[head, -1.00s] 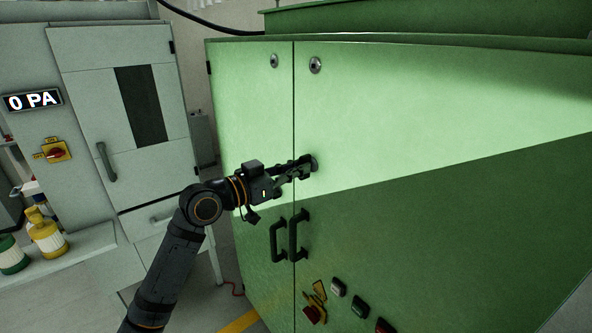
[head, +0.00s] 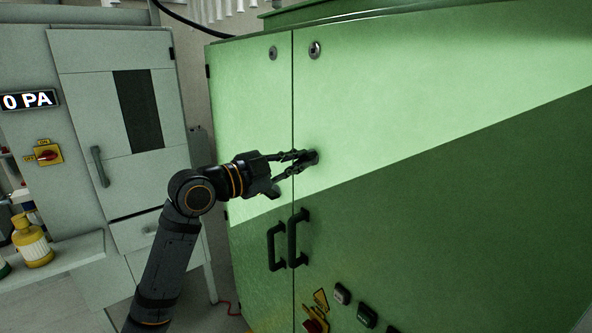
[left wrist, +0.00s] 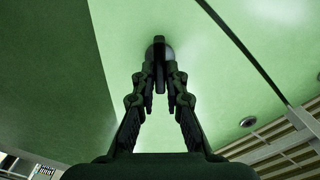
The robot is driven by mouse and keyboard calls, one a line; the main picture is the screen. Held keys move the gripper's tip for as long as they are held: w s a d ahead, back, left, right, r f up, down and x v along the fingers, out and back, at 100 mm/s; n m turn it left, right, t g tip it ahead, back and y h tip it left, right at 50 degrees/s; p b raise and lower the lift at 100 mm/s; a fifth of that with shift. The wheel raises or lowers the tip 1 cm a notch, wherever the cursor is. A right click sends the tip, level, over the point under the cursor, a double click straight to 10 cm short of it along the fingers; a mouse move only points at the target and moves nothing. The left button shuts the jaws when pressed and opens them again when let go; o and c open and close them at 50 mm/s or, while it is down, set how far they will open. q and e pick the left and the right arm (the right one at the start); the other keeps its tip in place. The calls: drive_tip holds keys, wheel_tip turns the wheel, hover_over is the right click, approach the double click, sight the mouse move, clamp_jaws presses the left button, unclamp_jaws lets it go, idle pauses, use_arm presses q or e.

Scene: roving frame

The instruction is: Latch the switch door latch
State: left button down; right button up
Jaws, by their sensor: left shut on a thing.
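The green cabinet has two doors that meet at a vertical seam. The dark latch (head: 314,157) sits on the right door (head: 430,110), just right of the seam. My left gripper (head: 303,160) reaches across the left door (head: 247,110) and is shut on the latch. In the left wrist view, the dark latch handle (left wrist: 159,64) stands between the fingertips of my left gripper (left wrist: 160,88), with its round base against the green door behind. The fingers hide part of the latch in the head view. My right gripper is not in view.
Two black door handles (head: 297,238) flank the seam below the latch. A round lock (head: 315,50) is above it. Push buttons and a red-yellow switch (head: 315,320) are low on the right door.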

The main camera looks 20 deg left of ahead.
use_arm(q)
drive_tip(key=shift+f+m+b, duration=0.15)
drive_tip(key=shift+m+b, duration=0.6)
drive_tip(key=shift+m, duration=1.15)
drive_tip(key=shift+f+m+b, duration=0.1)
drive_tip(key=shift+m+b, duration=0.65)
drive_tip(key=shift+m, duration=1.15)
drive_tip(key=c, duration=1.4)
unclamp_jaws()
drive_tip(key=shift+d, duration=0.1)
drive_tip(key=v, duration=0.7)
drive_tip(key=shift+s, duration=0.3)
